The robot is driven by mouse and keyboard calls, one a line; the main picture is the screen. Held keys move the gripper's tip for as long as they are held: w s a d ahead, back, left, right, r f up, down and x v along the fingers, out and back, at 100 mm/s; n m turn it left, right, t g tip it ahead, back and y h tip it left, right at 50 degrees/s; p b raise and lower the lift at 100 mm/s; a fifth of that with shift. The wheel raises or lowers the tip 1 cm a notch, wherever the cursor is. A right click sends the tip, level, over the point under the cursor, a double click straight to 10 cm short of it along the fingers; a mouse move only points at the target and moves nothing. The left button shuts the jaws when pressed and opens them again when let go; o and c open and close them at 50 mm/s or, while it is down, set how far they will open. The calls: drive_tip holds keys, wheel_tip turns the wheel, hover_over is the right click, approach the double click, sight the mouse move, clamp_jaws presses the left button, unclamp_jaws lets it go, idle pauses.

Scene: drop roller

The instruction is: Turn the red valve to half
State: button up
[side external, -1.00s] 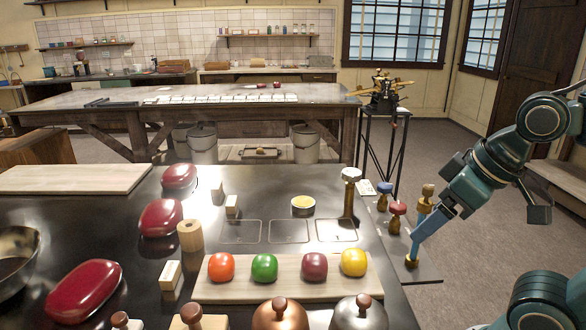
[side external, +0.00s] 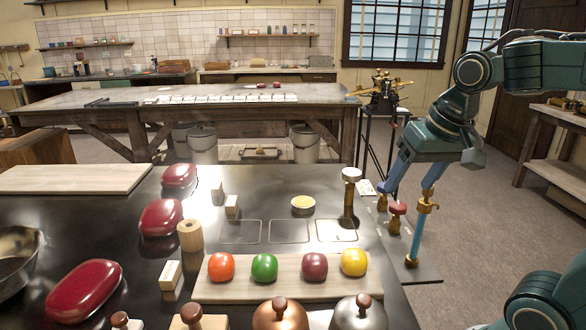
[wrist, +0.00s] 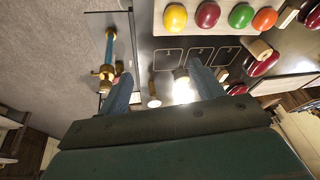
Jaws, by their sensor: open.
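The red valve (side external: 397,208) is a small red knob on a brass stem, on the dark plate (side external: 425,270) at the right of the table. Beside it stands a blue post (side external: 416,240) with brass fittings, which also shows in the wrist view (wrist: 109,45). My gripper (side external: 409,190) is open, pointing down, with its two blue fingers apart just above the valve area in the side view. Its fingers also show in the wrist view (wrist: 158,72). I cannot make out the red knob in the wrist view. Nothing is seen held. The valve's setting cannot be read.
A white-topped brass pillar (side external: 350,195) stands on the table just left of the valves. A wooden board (side external: 210,290) carries red, green, dark red and yellow rounded pieces. Outlined squares (side external: 289,231) mark clear tabletop.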

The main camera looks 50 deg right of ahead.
drive_tip(key=w+d+m+g, duration=0.2)
drive_tip(key=w+d+m, duration=0.6)
drive_tip(key=d, duration=0.3)
drive_tip(key=m+g, duration=0.2)
drive_tip(key=m, duration=0.6)
hover_over(399, 204)
wheel_tip(399, 204, down, 6)
drive_tip(key=shift+f+y, duration=0.1)
drive_tip(key=shift+y, duration=0.3)
drive_tip(key=shift+f, duration=0.1)
wheel_tip(399, 204, down, 14)
drive_tip(key=shift+r, duration=0.25)
drive_tip(key=c, duration=1)
